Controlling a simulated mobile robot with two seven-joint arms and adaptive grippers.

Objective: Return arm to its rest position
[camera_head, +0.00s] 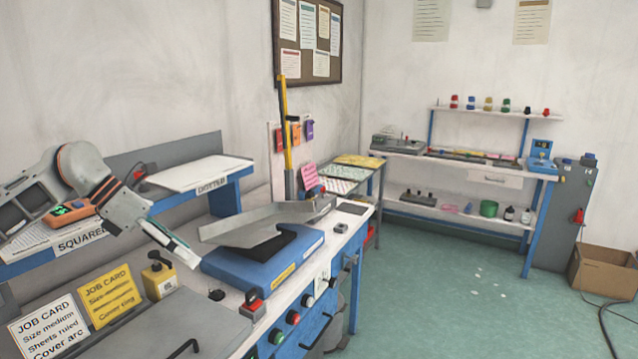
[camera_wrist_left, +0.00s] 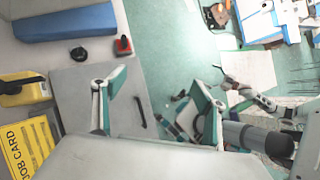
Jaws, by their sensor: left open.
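My left arm comes in from the left in the head view. Its left gripper (camera_head: 178,249) hangs over the workbench, pointing down and right, in front of the blue cutting block and above the yellow handled block. In the left wrist view the two fingers of the left gripper (camera_wrist_left: 158,78) stand wide apart with nothing between them. A grey plate (camera_wrist_left: 72,98) on the bench shows behind and beside the left finger.
A yellow handled block (camera_head: 159,279) and two job cards (camera_head: 108,293) stand close by. A raised shelf (camera_head: 200,172) runs behind. The green floor (camera_head: 440,300) on the right is mostly clear.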

